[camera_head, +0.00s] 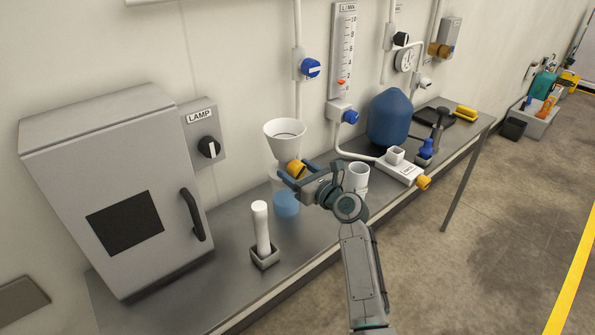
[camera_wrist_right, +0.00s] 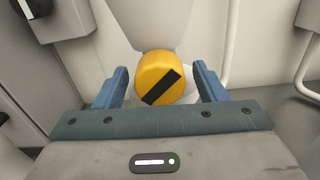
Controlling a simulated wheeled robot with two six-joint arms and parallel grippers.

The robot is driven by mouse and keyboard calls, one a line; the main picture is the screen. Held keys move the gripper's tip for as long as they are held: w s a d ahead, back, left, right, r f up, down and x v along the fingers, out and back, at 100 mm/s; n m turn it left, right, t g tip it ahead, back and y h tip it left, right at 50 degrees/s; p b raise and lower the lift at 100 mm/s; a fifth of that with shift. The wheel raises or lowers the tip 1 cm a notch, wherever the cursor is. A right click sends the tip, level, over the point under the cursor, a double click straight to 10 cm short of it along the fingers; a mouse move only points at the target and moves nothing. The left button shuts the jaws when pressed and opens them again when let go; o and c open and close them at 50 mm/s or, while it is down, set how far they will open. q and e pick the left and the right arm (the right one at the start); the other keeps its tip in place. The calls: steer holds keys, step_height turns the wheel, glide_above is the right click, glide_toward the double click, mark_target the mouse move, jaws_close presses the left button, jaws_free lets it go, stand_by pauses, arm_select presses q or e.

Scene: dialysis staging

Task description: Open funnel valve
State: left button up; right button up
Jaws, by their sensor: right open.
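The white funnel (camera_head: 285,142) stands over the bench, above a container with blue contents (camera_head: 286,204). Its valve knob (camera_head: 297,168) is yellow-orange and sits on the funnel's lower part. In the right wrist view the knob (camera_wrist_right: 161,78) carries a black bar that runs diagonally, from lower left to upper right. My right gripper (camera_head: 289,174) is at the knob. In the wrist view its blue fingers (camera_wrist_right: 160,86) stand open on either side of the knob, with a gap showing at each side. My left gripper is not in view.
A grey cabinet (camera_head: 110,185) with a dark handle stands at the left of the bench. A white cylinder in a small holder (camera_head: 264,250) stands in front, a white cup (camera_head: 357,176) right of the gripper. A blue vessel (camera_head: 389,118) and a tray with tools stand farther back.

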steer(key=shift+c, duration=0.3)
steer(key=c, duration=0.9)
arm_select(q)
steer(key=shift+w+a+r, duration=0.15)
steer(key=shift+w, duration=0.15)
arm_select(e)
steer(key=shift+n, duration=1.4)
steer(key=shift+c, duration=0.2)
steer(key=o, duration=1)
steer(key=shift+d, duration=0.1)
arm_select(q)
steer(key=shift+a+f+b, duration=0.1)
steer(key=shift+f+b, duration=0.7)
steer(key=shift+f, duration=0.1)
arm_select(e)
steer(key=v, duration=1)
steer(key=shift+s+d, duration=0.2)
steer(key=shift+s, duration=0.15)
